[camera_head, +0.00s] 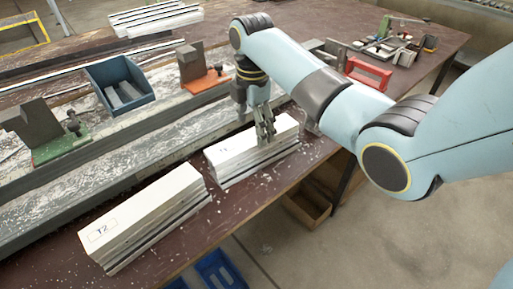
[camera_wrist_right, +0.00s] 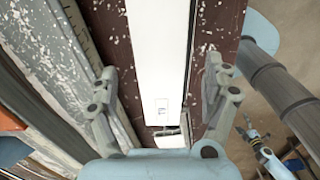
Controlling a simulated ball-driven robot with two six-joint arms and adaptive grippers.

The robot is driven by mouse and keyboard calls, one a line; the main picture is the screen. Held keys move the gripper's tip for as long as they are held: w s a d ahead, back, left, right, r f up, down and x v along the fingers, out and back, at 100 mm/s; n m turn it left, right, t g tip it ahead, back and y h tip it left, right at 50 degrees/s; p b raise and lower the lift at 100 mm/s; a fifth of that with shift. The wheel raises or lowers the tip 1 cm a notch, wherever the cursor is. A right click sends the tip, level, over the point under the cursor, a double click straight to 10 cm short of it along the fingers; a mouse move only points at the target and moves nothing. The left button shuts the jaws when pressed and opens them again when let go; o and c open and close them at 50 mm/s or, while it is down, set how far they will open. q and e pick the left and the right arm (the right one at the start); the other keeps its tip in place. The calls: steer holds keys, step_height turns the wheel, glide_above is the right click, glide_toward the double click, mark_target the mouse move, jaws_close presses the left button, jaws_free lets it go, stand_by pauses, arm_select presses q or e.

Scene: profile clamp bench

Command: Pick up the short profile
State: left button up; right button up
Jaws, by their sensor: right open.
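A white profile (camera_head: 228,151) lies on top of a short stack near the front edge of the bench, in the middle of the head view. It looks like the shorter of the two front stacks. My right gripper (camera_head: 265,137) is over its right half, pointing down. In the right wrist view the white profile (camera_wrist_right: 157,45) runs lengthwise between the spread fingers of my right gripper (camera_wrist_right: 160,75), with a gap on each side. A small label shows near its close end. I cannot tell the exact height of the fingertips.
A longer white stack marked T2 (camera_head: 145,210) lies to the left. Behind are a blue bin (camera_head: 118,84), an orange clamp stop (camera_head: 207,82) and a green one (camera_head: 60,148). A red block (camera_head: 368,73) stands at the back right. Pale chips litter the bench.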

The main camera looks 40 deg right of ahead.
mark_target(254, 136)
step_height(254, 136, down, 6)
steer(key=shift+r, duration=0.2)
steer(key=c, duration=1.7)
steer(key=shift+o, duration=0.2)
steer(key=shift+r, duration=0.1)
